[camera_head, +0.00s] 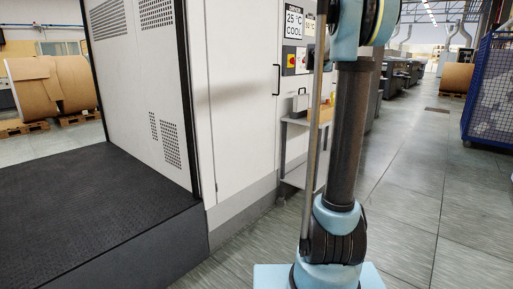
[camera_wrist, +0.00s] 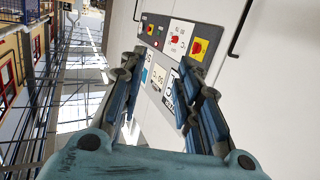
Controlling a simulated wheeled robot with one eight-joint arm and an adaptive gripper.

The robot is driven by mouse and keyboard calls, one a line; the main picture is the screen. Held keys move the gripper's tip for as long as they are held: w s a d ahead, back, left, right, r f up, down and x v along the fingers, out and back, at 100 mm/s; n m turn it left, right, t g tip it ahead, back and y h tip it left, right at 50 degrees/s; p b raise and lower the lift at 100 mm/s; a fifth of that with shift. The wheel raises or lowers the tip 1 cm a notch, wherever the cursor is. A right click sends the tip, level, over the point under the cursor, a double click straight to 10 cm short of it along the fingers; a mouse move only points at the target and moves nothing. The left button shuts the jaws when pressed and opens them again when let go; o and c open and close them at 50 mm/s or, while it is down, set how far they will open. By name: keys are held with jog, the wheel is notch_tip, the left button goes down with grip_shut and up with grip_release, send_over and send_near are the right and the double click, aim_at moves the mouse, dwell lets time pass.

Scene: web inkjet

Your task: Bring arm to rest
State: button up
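My gripper (camera_wrist: 160,70) shows in the wrist view with its two dark fingers spread apart. Nothing is held between them; the control panel on the white cabinet shows through the gap. In the head view my arm rises from its light blue base at the bottom centre and leaves the top of the picture. The gripper itself is out of sight there.
The white cabinet (camera_head: 238,110) stands close left of my arm, with a black platform (camera_head: 90,215) before it. A small grey side table (camera_head: 297,178) stands behind my arm. A blue mesh cage (camera_head: 490,90) is at right. The grey floor (camera_head: 410,215) right of my arm is clear.

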jog(key=s+a+f+n+g+y, duration=0.1)
jog(key=s+a+f+g, duration=0.2)
jog(key=s+f, duration=1.1)
jog(key=s+a+f+n+g+y, duration=0.1)
jog(key=s+a+f+g, duration=0.3)
jog(key=s+f, duration=1.1)
jog(key=s+a+f+n+g+y, duration=0.1)
jog(key=s+a+f+g, duration=0.3)
jog(key=s+f, duration=1)
jog(key=s+g+y, duration=0.1)
jog(key=s+g, duration=0.1)
jog(key=s, duration=1.5)
jog(key=shift+f+g, duration=0.25)
jog(key=shift+g, duration=0.05)
jog(key=shift+a, duration=0.1)
jog(key=shift+w+f, duration=0.2)
jog(key=shift+w, duration=0.3)
